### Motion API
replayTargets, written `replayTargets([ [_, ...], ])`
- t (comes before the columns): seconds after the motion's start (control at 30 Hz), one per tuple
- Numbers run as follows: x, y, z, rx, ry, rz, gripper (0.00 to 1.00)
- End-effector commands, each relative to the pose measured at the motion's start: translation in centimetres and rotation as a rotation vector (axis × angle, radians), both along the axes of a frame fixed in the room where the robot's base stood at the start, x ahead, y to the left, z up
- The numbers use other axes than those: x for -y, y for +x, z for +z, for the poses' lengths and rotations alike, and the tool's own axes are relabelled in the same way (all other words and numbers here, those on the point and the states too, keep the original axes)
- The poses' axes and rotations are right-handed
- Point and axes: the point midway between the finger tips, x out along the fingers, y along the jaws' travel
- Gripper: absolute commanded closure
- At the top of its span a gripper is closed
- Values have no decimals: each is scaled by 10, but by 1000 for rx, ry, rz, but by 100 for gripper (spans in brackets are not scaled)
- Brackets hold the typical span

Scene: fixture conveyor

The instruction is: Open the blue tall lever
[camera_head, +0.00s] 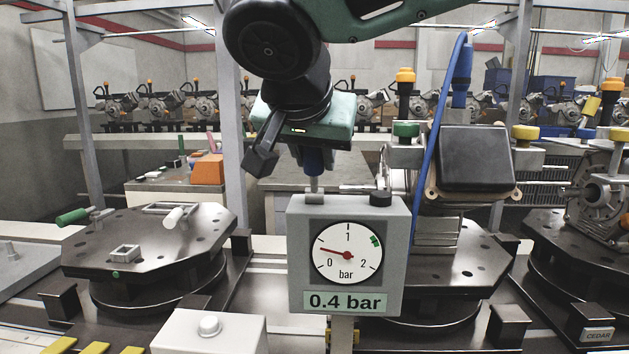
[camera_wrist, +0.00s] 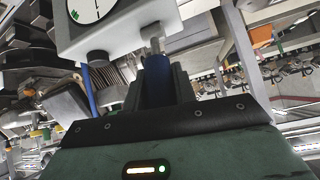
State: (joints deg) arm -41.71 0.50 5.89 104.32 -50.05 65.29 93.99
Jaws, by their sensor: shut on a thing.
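The blue tall lever (camera_head: 313,163) stands upright on a thin metal stem at the top left of the grey gauge box (camera_head: 297,250). My gripper (camera_head: 300,157) is above the box and shut on the blue lever. In the wrist view, the lever (camera_wrist: 157,78) shows between the two dark fingers, with its metal stem (camera_wrist: 153,38) running to the box. The fingers and green gripper body hide most of the lever. The round gauge (camera_head: 347,252) has its red needle low on the left, and the display (camera_head: 345,302) reads 0.4 bar.
A black knob (camera_head: 381,198) sits on the box's top right. A blue hose (camera_head: 436,120) runs up to another blue piece (camera_head: 461,78). A fixture with a dark block (camera_head: 475,158) stands close right. A round fixture plate (camera_head: 150,250) is left; a white button box (camera_head: 209,332) is in front.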

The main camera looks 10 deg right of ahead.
Motion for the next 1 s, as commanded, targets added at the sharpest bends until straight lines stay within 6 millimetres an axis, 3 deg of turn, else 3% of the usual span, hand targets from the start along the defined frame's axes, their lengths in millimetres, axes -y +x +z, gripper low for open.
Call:
replayTargets([
  [0.7,-1,-3,0,41,-13,1,100],
  [0.73,-1,-3,0,41,-13,1,65],
  [0.77,-1,-3,0,41,-13,1,56],
  [0.8,-1,-3,0,41,-13,1,51],
  [1.0,-1,-3,-1,40,-13,1,51],
])
